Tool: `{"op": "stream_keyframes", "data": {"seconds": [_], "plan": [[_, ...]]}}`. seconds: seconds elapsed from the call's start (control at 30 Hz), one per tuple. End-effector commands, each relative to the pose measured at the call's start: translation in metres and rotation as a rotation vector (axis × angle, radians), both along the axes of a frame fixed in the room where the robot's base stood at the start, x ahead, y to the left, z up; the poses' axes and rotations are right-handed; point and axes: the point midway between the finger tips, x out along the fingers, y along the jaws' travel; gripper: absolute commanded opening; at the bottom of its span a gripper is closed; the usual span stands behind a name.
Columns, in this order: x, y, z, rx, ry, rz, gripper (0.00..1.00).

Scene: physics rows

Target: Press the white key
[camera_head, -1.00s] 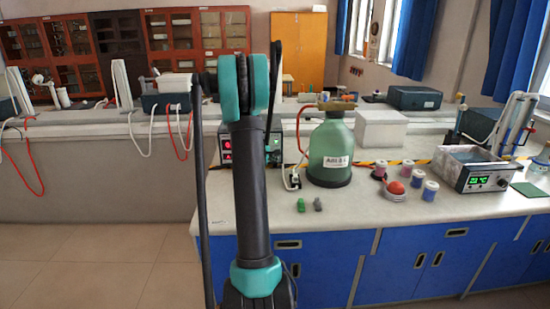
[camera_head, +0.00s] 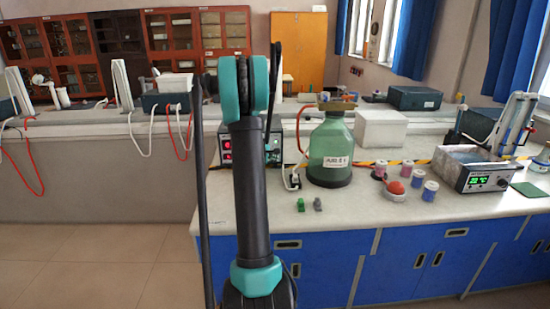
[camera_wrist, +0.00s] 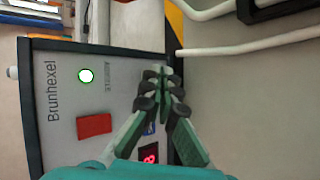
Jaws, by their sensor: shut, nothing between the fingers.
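The white key is a round white button with a green ring (camera_wrist: 86,76) on the grey front panel of a device (camera_wrist: 62,110) marked "Brunhexel", seen turned sideways in the wrist view. My gripper (camera_wrist: 164,76) is shut with nothing in it. Its fingertips appear to the right of the white key in that view, near the panel's edge; their distance from the panel is unclear. In the head view the device (camera_head: 273,152) stands on the bench, partly hidden behind my arm, and my fingertips are hidden.
The panel also has a red rectangle (camera_wrist: 94,125) and a lit red display (camera_wrist: 149,153). A green bottle (camera_head: 330,150) stands right of the device. Two small blocks, green (camera_head: 301,205) and grey (camera_head: 318,204), lie in front. The bench front between is mostly clear.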

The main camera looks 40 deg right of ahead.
Motion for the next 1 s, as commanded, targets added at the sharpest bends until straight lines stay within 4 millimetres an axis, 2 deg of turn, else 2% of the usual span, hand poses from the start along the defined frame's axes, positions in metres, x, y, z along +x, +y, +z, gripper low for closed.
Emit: {"op": "stream_keyframes", "data": {"seconds": [1.0], "plan": [[0.011,-0.006,0.0,-0.001,-0.002,0.002,0.0]]}}
